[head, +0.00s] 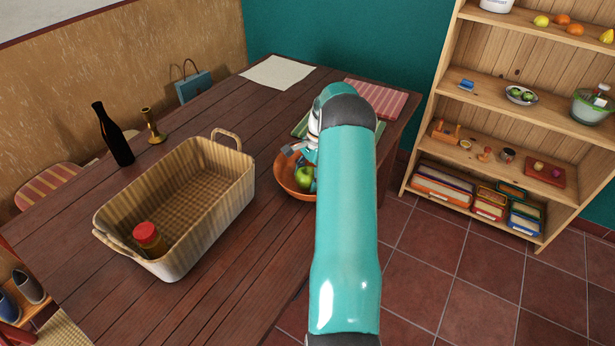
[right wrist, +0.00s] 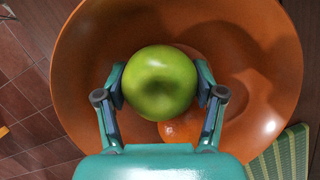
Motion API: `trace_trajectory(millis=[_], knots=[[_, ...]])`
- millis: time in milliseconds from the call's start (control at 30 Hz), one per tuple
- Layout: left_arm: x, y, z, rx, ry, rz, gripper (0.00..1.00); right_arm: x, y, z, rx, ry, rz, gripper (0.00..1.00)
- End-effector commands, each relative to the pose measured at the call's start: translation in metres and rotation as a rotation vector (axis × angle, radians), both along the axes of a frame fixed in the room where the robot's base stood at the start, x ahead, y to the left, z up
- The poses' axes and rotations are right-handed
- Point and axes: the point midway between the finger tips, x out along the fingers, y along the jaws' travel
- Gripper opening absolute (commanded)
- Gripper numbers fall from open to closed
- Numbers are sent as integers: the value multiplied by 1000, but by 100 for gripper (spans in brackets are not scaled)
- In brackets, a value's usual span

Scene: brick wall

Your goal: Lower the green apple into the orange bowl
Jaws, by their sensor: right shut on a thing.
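The green apple (right wrist: 160,82) sits between the two fingers of my right gripper (right wrist: 161,88), which is shut on it. In the right wrist view the apple is in front of the orange bowl (right wrist: 85,70), within its rim. An orange fruit (right wrist: 178,130) shows in the bowl beside the apple, partly hidden by it. In the head view the bowl (head: 285,178) stands on the table, its right side hidden by my right arm, and the apple (head: 304,177) shows at its opening. I cannot tell whether the apple touches the bowl. My left gripper is not in view.
A wicker basket (head: 215,165) holding a red-lidded jar (head: 150,238) stands left of the bowl on the wooden table (head: 225,262). A dark bottle (head: 112,135) and a brass candlestick (head: 152,126) stand farther left. A green striped cloth (right wrist: 285,158) lies beside the bowl. A shelf (head: 470,110) stands right.

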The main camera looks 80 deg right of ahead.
Motion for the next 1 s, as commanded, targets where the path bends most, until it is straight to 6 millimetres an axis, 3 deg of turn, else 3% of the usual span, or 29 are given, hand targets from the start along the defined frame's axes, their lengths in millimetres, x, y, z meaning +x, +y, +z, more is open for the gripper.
trace_trajectory(millis=[900, 933, 1000], knots=[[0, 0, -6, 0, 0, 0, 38, 0, 0, -10, -1, -1, 0, 27], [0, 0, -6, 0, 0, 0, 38, 0, 0, -10, -1, -1, 0, 73], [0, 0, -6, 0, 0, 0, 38, 0, 0, -10, -1, -1, 0, 85]])
